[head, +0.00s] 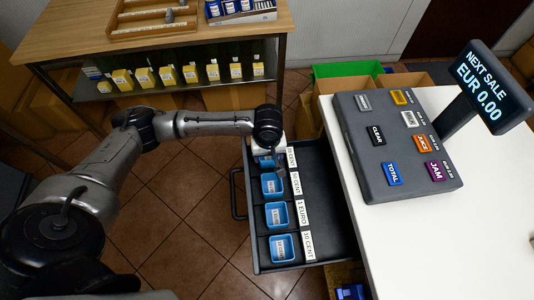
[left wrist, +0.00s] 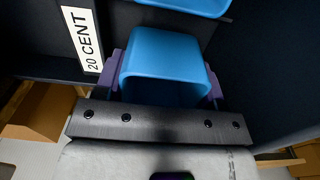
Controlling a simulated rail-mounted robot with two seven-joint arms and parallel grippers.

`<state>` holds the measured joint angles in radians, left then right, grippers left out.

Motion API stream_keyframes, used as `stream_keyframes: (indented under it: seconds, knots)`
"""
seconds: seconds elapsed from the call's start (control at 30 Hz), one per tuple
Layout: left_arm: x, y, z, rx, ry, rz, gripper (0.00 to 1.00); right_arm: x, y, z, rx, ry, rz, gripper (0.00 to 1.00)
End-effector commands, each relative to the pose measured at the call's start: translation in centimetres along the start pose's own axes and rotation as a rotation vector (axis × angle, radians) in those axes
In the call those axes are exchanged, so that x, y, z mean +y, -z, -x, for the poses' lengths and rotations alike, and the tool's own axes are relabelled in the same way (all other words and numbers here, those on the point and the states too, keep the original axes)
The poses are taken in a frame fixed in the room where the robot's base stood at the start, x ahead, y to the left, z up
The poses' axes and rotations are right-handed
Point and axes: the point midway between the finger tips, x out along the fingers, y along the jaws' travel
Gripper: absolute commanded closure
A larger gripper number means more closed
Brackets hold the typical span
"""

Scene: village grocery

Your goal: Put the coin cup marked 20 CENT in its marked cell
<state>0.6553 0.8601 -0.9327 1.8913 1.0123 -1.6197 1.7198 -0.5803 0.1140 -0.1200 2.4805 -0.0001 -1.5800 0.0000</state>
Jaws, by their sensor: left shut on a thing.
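My left gripper (left wrist: 163,82) is shut on a blue cup (left wrist: 165,52), with purple finger pads on two opposite sides of it. The cup's own marking does not show in the left wrist view. A white label reading 20 CENT (left wrist: 83,39) is beside the cup, on the dark drawer (head: 329,212). In the head view my left wrist covers the drawer's far end, and a blue cup (head: 265,162) shows partly below it beside the farthest label. I cannot tell whether the held cup touches the cell floor. My right gripper is not in view.
More blue cups stand in the drawer's nearer cells, by the labels 1 EURO (head: 301,213) and 10 CENT (head: 308,247). The white counter (head: 480,230) with the key panel (head: 395,145) and price display (head: 486,85) borders the drawer on the right. A bottle shelf stands behind.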

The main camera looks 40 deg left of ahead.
Motion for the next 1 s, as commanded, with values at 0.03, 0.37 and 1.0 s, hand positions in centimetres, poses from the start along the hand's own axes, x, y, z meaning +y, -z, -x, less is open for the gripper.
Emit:
stream_keyframes:
  seconds: [0.03,0.37,1.0]
  knots:
    - [0.0,0.0,-1.0,0.0,0.001,0.0,0.59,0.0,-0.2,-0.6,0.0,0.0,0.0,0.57]
    - [0.0,0.0,-3.1,0.0,0.0,0.002,0.59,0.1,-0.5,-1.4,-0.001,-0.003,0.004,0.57]
    - [0.0,0.0,-3.3,0.0,0.0,0.002,0.11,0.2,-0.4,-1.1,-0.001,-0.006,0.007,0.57]
